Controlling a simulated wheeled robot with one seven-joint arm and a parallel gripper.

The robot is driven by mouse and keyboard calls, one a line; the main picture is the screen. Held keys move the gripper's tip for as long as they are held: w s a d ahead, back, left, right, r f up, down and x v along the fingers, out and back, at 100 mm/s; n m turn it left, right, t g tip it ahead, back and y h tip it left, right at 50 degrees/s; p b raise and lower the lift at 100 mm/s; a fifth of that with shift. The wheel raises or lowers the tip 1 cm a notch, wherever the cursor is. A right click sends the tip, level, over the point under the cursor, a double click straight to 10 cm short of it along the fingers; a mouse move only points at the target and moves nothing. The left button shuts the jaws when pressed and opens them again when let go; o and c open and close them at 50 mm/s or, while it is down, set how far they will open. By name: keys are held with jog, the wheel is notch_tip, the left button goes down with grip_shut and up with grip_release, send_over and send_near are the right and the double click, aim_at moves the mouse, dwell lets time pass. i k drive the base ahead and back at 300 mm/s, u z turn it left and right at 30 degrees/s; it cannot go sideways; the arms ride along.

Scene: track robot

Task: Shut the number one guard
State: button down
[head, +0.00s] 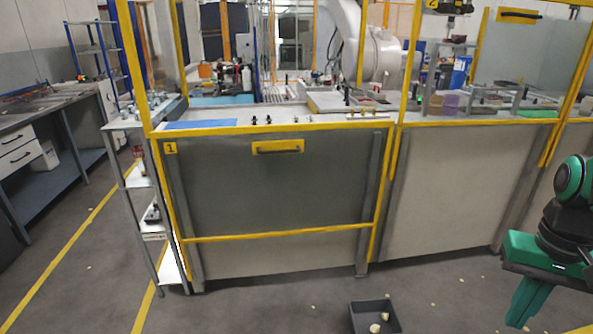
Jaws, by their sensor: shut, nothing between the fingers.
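The number one guard (265,195) is a dark see-through panel in a yellow frame on the left bay. It sits low, in front of the pale lower cabinet front. A yellow "1" tag (170,148) is at its upper left, and a yellow plate with a dark handle (278,147) is near its top edge. The bay above it is uncovered, with the worktop in plain view. My gripper (522,315) is green and points down at the lower right, shut and empty, well apart from the guard.
The number two guard (540,55) is raised on the right bay, its handle (519,16) high up. A dark bin (362,318) with pale pieces stands on the floor in front. A narrow shelf rack (143,180) adjoins the left post. Small pale bits lie on the otherwise clear floor.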

aim_at(290, 146)
jog(key=z, duration=0.55)
jog(key=k, duration=0.7)
jog(key=z, duration=0.95)
jog(key=k, duration=0.6)
jog(key=z, duration=0.25)
jog(key=i, duration=1)
jog(key=u, duration=1)
jog(key=i, duration=0.9)
jog(key=u, duration=1.05)
jog(key=i, duration=0.55)
jog(key=u, duration=0.45)
